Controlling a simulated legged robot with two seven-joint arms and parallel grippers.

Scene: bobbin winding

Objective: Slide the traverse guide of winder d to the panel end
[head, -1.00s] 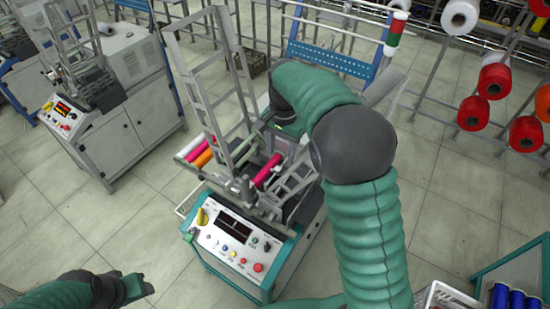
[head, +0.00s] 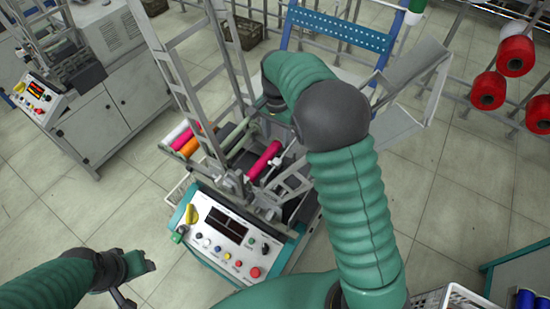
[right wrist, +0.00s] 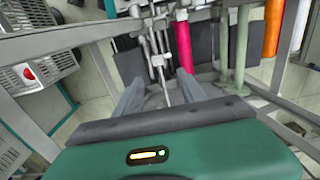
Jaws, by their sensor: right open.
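The winder (head: 222,238) in the middle of the head view has a control panel at its near end; I cannot read a letter on it. In the right wrist view a small metal guide block (right wrist: 158,60) sits on thin rods ahead of my right gripper (right wrist: 158,88). I take it to be the traverse guide. The right gripper's two grey fingers are apart, with the rods showing between them, and I see no grip on the block. In the head view the right fingertips are hidden behind my arm. My left gripper (head: 140,264) is at lower left, away from the winder.
A pink bobbin (head: 264,160) lies beside the guide rods, with orange and white ones to its left. Tall grey frame bars (head: 226,60) rise close by. A blue perforated panel (head: 338,32) stands behind. Another winder (head: 38,98) is at left, red spools (head: 487,90) at right.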

